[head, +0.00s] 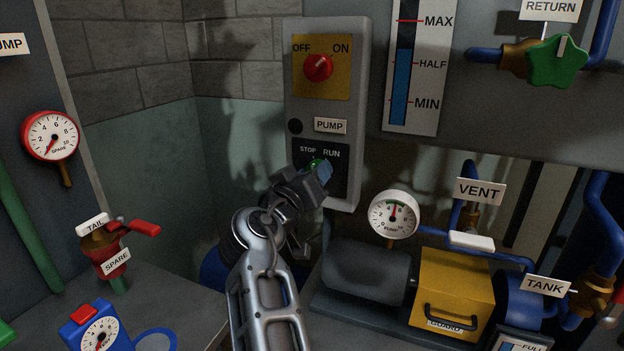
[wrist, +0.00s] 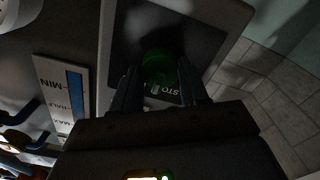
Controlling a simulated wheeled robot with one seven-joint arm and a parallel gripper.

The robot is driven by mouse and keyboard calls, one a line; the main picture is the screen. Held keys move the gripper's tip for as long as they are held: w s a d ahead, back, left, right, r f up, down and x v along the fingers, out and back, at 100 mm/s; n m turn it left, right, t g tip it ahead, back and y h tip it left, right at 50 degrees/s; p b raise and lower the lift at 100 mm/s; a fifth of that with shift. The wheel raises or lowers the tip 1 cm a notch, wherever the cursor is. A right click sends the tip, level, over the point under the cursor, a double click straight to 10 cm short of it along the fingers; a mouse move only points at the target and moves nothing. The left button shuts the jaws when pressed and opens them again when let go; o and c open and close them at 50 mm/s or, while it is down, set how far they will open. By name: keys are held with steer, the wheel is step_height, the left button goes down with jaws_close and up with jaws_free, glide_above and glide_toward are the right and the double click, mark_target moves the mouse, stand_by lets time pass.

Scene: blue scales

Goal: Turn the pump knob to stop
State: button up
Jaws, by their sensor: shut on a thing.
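The pump control box (head: 359,110) stands against the wall, with a PUMP label (head: 330,126) above a dark STOP/RUN plate (head: 339,187). The green knob (head: 316,163) on that plate is mostly hidden behind my gripper (head: 322,172). In the wrist view, the green knob (wrist: 158,66) sits between the two fingers of my gripper (wrist: 158,88), which is shut on it. Part of the STOP lettering shows just beside the knob. The knob's pointing direction cannot be told.
A red OFF/ON switch (head: 318,67) is above on a yellow plate. The white pump gauge (head: 394,215) has its needle near upright. The yellow guard (head: 455,290) and dark motor (head: 366,270) stand below right.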

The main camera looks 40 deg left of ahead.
steer(key=n, duration=0.5)
steer(key=shift+f, duration=0.1)
steer(key=shift+a+n+p, duration=0.1)
steer(key=shift+n+p, duration=0.2)
stand_by(0.4)
steer(key=o, duration=1.1)
steer(key=shift+c, duration=0.2)
steer(key=shift+s, duration=0.1)
steer(key=v, duration=0.7)
steer(key=shift+s+b, duration=0.3)
